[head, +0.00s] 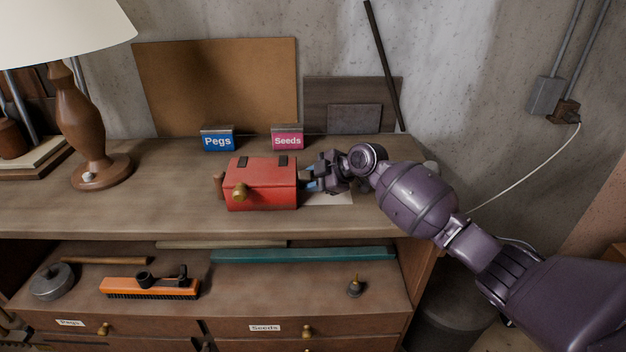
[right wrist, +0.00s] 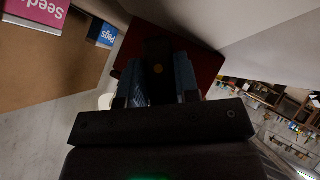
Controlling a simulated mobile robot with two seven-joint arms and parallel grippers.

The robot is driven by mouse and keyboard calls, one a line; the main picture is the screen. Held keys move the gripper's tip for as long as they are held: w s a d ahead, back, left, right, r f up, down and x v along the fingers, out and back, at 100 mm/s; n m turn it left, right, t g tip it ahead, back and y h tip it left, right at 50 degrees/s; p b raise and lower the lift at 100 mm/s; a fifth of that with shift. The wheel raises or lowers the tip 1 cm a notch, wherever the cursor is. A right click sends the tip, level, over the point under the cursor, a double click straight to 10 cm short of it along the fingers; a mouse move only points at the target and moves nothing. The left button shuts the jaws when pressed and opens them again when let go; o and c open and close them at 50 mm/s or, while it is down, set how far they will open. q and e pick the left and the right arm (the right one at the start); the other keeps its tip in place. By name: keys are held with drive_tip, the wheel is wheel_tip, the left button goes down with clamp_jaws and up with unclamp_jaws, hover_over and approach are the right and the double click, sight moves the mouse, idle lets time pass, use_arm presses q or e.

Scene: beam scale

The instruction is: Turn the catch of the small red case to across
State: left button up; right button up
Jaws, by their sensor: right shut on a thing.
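The small red case (head: 262,182) stands on the worktop, with a brass knob (head: 240,192) on its front and two dark hinges or straps on top. My right gripper (head: 309,185) is at the case's right side. In the right wrist view its two bluish fingers (right wrist: 160,82) are shut on a dark piece with a small brass dot (right wrist: 158,69), which looks like the catch. The case's dark red side (right wrist: 198,60) lies just behind it. The fingers and shadow hide much of the catch, so I cannot tell its exact angle. My left gripper is not in view.
A blue Pegs box (head: 217,139) and a pink Seeds box (head: 287,138) stand behind the case. A lamp (head: 85,130) stands to the left. A pale sheet (head: 328,199) lies under my right gripper. The worktop in front left is clear.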

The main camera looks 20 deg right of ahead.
drive_tip(key=shift+w+r+m+g, duration=0.15)
drive_tip(key=shift+m+g, duration=0.45)
drive_tip(key=shift+g, duration=0.6)
drive_tip(key=shift+w+m+g+y+b, duration=0.15)
drive_tip(key=shift+m+g+y+b, duration=0.25)
drive_tip(key=shift+m+g, duration=0.7)
drive_tip(key=shift+g, duration=0.4)
drive_tip(key=o, duration=0.6)
drive_tip(key=shift+o, duration=0.2)
drive_tip(key=shift+n, duration=0.3)
drive_tip(key=b+v, duration=0.1)
drive_tip(key=v, duration=0.9)
drive_tip(key=shift+d+r, duration=0.2)
drive_tip(key=shift+d, duration=0.15)
drive_tip(key=shift+f, duration=0.1)
